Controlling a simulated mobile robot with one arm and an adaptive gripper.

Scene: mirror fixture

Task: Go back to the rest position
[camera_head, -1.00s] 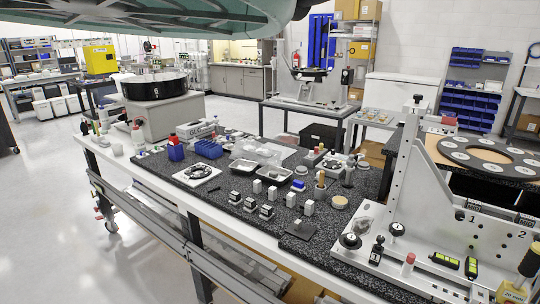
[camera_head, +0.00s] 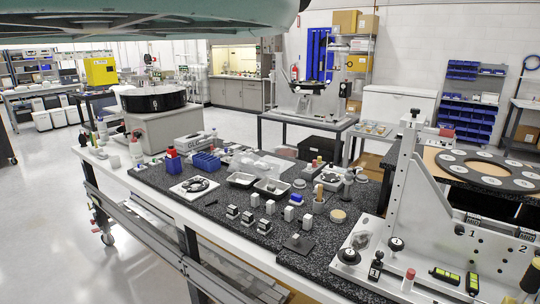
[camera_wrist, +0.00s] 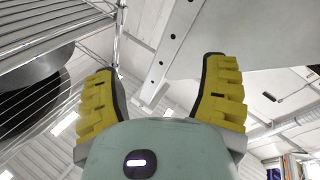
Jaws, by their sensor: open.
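My gripper (camera_wrist: 158,92) shows in the wrist view with two yellow ribbed fingers spread wide apart. It is open and nothing is between the fingers. Behind it the wrist view looks up at the ceiling, a grey panel with holes (camera_wrist: 172,40) and a wire rack (camera_wrist: 60,55). In the head view the gripper is not visible. Part of my own arm, pale green, crosses the top left of that view.
A long workbench holds a black speckled slab (camera_head: 222,212) with small blocks, trays and blue racks (camera_head: 206,161). A white upright fixture (camera_head: 410,190) stands at the right beside a dark ring (camera_head: 490,170). Open floor (camera_head: 50,200) lies at the left.

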